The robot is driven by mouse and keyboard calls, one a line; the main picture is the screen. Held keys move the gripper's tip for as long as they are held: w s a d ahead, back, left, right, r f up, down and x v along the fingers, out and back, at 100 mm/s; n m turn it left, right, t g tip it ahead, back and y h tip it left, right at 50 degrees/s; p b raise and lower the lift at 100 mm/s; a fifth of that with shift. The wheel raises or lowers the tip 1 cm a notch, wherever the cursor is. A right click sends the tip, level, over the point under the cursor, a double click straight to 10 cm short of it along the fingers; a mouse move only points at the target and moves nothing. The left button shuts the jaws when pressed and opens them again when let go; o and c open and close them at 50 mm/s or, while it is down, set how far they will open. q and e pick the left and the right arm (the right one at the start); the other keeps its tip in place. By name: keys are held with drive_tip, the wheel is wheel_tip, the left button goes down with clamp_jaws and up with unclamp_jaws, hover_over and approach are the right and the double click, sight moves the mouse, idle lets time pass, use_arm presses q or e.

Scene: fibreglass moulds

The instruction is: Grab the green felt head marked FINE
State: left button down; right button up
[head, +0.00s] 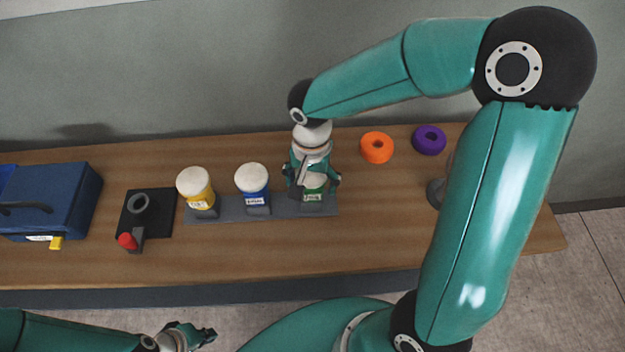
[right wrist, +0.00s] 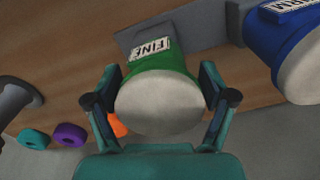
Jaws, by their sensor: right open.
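The green felt head (right wrist: 158,95) has a pale round top and a label reading FINE in the right wrist view. It stands at the right end of a grey rack on the bench, and in the head view its green lower part (head: 314,190) shows below my gripper. My right gripper (right wrist: 162,98) is open, with one finger on each side of the head. I cannot tell whether the fingers touch it. My left gripper (head: 198,336) is low at the front, away from the bench objects; its jaw state is unclear.
Blue (head: 252,180) and yellow (head: 194,184) heads stand left of the green one on the grey rack (head: 230,214). An orange ring (head: 377,147) and a purple ring (head: 429,140) lie at the back right. A black plate (head: 155,202) and blue toolbox (head: 50,195) are further left.

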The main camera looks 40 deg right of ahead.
drive_tip(key=c, duration=1.3)
drive_tip(key=shift+r, duration=0.15)
